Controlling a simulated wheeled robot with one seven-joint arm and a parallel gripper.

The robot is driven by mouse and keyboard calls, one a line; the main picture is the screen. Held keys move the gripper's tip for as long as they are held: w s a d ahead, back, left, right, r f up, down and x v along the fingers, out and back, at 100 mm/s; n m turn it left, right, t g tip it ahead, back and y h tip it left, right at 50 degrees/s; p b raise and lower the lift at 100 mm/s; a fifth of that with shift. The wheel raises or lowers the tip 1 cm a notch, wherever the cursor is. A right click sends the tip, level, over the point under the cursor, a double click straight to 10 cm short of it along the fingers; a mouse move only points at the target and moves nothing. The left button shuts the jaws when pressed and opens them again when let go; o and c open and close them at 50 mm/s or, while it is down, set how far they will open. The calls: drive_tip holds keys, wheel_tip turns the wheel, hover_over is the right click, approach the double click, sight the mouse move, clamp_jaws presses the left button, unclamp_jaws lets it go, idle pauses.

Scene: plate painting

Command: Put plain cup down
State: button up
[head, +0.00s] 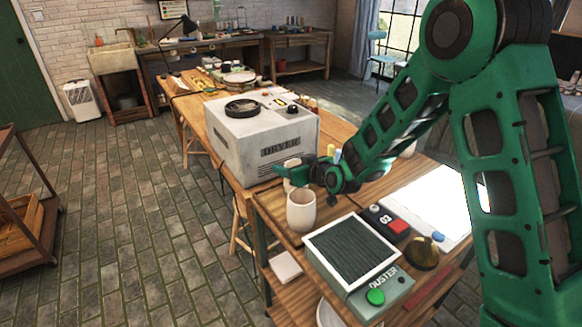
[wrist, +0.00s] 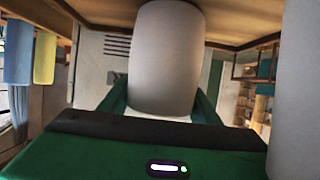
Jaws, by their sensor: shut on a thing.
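The plain cup (wrist: 168,60) is a pale, undecorated cup between the two green fingers of my gripper (head: 300,174). It also shows in the head view (head: 292,163), partly hidden by the fingers. My gripper is shut on it, at the near end of the table in front of the dryer. In the wrist view the picture is inverted, with the wooden surface at the top. A second pale cup (head: 301,212) stands upright just nearer, and fills the right edge of the wrist view (wrist: 298,90).
The grey dryer (head: 262,137) stands close behind the held cup. The duster box (head: 352,252) with its dark grille and green button lies to the near right. A control box with a red button (head: 385,222) and a bright white panel (head: 430,205) lie farther right.

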drive_tip(key=o, duration=1.2)
drive_tip(key=shift+o, duration=0.2)
drive_tip(key=v, duration=1.2)
drive_tip(key=shift+d, duration=0.2)
